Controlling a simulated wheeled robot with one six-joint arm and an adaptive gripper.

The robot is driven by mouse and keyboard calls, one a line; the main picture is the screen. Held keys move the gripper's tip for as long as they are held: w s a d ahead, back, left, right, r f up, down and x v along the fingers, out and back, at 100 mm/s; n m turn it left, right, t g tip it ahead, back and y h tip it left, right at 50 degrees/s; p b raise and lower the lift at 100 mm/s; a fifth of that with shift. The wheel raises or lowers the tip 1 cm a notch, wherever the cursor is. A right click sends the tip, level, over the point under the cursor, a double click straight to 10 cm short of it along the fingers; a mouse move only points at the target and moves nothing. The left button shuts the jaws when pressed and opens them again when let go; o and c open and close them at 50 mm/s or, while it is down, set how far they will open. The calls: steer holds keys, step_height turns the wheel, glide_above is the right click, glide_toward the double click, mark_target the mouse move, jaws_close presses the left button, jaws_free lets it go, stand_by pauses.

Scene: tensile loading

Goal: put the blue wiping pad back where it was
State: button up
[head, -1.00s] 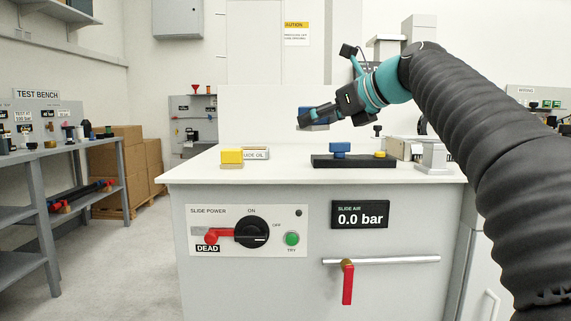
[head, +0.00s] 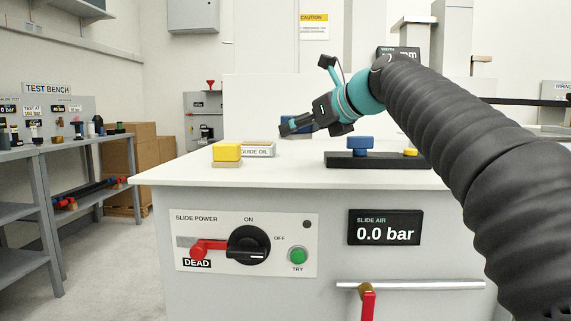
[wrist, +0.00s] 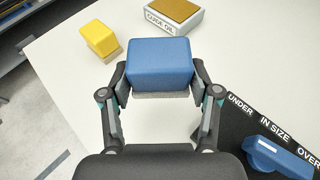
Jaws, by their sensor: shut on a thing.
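The blue wiping pad (wrist: 160,65) is a blue block with a grey underside, held between the fingers of my gripper (wrist: 158,90) in the wrist view.
A black gauge block (head: 375,161) marked UNDER, IN SIZE and OVER lies to the right, with a blue knob-like piece (head: 360,146) on it. White surface between tray and block is clear.

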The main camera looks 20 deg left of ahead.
mark_target(285, 168)
steer(key=a, duration=0.1)
steer(key=a+f, duration=0.2)
steer(key=shift+s+a+b, duration=0.1)
steer(key=shift+s+b, duration=0.15)
steer(key=shift+b, duration=0.05)
steer(key=shift+f+b, duration=1)
steer(key=shift+f, duration=0.9)
steer(key=shift+f, duration=0.1)
steer(key=o, duration=1.3)
steer(key=p+v, duration=0.1)
steer(key=v, duration=1.1)
